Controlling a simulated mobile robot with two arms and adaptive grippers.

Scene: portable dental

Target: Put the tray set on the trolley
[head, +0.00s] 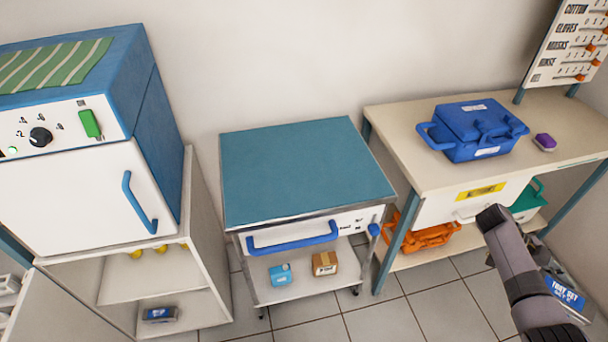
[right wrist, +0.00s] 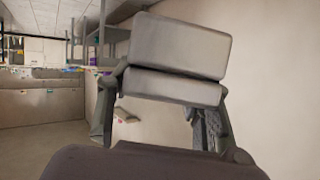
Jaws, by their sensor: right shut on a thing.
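The trolley (head: 305,165) stands in the middle of the head view, with a bare teal top, a white front and a blue handle. The tray set (head: 567,292), a blue pack with white lettering, shows at the lower right, partly hidden behind my right gripper (head: 518,262). My right gripper is shut on it, out to the right of the trolley and in front of the workbench. In the right wrist view the gripper's two grey pads (right wrist: 176,67) lie close together; the held part cannot be made out there. My left gripper is not in view.
The workbench (head: 400,150) bears a blue case (head: 475,129) and a purple item (head: 545,142); an orange crate (head: 424,236) sits below. The trolley's lower shelf holds a blue box (head: 280,275) and a brown box (head: 324,263). A blue-and-white cabinet (head: 85,200) stands left.

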